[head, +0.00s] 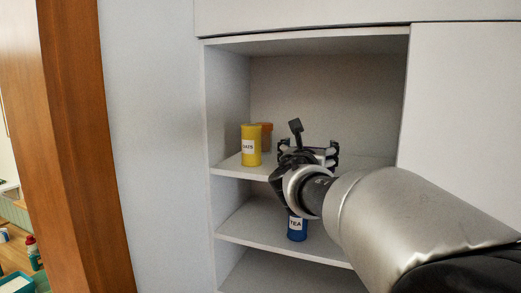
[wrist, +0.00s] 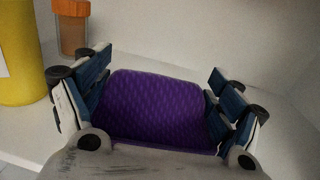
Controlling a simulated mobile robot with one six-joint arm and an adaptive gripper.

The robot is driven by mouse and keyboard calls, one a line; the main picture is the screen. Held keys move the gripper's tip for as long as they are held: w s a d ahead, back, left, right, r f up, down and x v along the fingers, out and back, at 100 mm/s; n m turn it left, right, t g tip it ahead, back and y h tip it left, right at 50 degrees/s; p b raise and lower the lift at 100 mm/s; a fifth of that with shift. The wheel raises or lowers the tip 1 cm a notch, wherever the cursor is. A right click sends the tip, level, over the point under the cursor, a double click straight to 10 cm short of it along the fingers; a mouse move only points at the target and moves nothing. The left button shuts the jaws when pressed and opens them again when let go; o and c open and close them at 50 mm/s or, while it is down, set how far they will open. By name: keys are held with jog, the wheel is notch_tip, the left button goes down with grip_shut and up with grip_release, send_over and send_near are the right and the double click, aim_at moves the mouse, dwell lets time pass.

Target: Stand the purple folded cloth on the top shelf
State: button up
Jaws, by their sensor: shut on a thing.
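The purple folded cloth (wrist: 155,105) is between the two fingers of my gripper (wrist: 158,100) in the wrist view. My gripper is shut on it, with a blue-padded finger on each side. In the head view my gripper (head: 308,152) is at the top shelf (head: 228,168), right of the yellow tin. The cloth is mostly hidden there behind the gripper and wrist. I cannot tell whether the cloth touches the shelf board.
A yellow OATS tin (head: 251,146) and an orange-lidded jar (head: 267,137) stand on the top shelf to the left of my gripper. A blue TEA tin (head: 297,228) stands on the shelf below. The right part of the top shelf looks clear, partly hidden by my arm.

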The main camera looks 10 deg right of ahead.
jog(key=shift+f+b, duration=0.6)
jog(key=shift+b, duration=0.1)
dwell(0.4)
jog(key=o, duration=1)
jog(key=v, duration=1.2)
jog(key=shift+s, duration=0.1)
jog(key=shift+c, duration=0.6)
jog(key=shift+a, duration=0.1)
jog(key=v, duration=0.9)
jog(key=shift+p, duration=0.4)
